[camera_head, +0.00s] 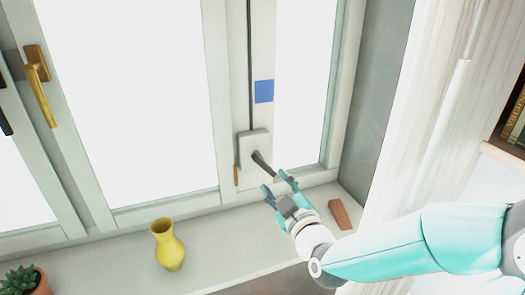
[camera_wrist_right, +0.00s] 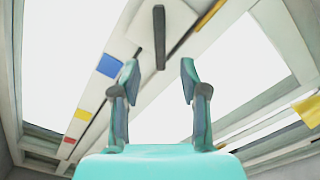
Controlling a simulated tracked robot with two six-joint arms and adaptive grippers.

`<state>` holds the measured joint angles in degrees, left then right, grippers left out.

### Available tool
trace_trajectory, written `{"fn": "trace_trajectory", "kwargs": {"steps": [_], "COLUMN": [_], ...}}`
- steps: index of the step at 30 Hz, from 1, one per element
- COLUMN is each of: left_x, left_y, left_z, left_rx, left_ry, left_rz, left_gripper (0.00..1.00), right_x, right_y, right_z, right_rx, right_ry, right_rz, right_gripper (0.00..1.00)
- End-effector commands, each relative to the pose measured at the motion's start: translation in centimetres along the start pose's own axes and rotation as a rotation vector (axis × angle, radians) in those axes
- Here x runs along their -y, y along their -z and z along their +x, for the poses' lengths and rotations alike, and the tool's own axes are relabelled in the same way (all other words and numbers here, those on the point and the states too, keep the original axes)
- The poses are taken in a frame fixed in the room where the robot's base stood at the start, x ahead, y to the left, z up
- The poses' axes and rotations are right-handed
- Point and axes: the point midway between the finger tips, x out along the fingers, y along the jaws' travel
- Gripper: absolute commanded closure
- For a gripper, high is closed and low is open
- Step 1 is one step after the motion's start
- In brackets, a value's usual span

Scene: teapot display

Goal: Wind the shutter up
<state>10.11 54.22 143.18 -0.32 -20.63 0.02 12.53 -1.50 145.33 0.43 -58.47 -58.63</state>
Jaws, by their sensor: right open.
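A white winder box (camera_head: 254,148) is fixed to the window post, with a dark cord (camera_head: 249,60) running up from it. A dark crank handle (camera_head: 263,164) sticks out from the box. My right gripper (camera_head: 277,184) is open and empty, just below the crank's lower end. In the right wrist view the crank (camera_wrist_right: 159,40) lies ahead, roughly centred between the open fingers (camera_wrist_right: 158,72), and the box (camera_wrist_right: 178,22) is behind it. The crank appears beyond the fingertips; I cannot tell whether they touch. My left gripper is not in view.
A yellow vase (camera_head: 168,246) and a potted succulent (camera_head: 22,281) stand on the sill at left. A reddish block (camera_head: 340,214) lies right of my gripper. A blue square (camera_head: 264,91) is above the box. A brass window handle (camera_head: 37,72) is at upper left.

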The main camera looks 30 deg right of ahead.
Motion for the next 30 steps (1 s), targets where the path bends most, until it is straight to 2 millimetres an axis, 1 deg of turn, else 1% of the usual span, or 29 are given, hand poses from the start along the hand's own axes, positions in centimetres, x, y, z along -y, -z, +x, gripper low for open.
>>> {"fn": "trace_trajectory", "kwargs": {"steps": [1,3,5,9,12,15,21,28,29,30], "left_x": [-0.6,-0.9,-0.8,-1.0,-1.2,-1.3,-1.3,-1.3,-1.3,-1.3], "left_y": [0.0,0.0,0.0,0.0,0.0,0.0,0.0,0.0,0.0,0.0], "left_z": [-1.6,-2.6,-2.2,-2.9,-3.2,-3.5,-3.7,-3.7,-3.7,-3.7], "left_rx": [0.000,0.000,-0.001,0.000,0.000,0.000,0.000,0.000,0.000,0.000], "left_ry": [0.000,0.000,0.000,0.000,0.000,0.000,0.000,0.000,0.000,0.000], "left_rz": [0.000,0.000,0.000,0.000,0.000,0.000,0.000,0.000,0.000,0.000], "left_gripper": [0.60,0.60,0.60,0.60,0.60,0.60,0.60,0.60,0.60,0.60], "right_x": [-0.3,-0.2,0.0,0.0,0.1,0.1,0.2,0.2,0.2,0.2], "right_y": [0.4,0.4,0.1,0.1,0.1,0.1,0.0,0.0,0.0,0.0], "right_z": [0.4,0.7,2.3,5.2,6.8,8.0,9.0,9.1,9.1,9.1], "right_rx": [0.005,0.003,-0.002,-0.002,-0.003,-0.002,-0.003,-0.003,-0.003,-0.003], "right_ry": [0.006,0.009,0.005,0.004,0.003,0.004,0.004,0.004,0.004,0.004], "right_rz": [0.000,0.006,0.005,0.005,0.005,0.005,0.004,0.004,0.004,0.004], "right_gripper": [0.56,0.56,0.56,0.56,0.56,0.56,0.56,0.56,0.57,0.64]}}
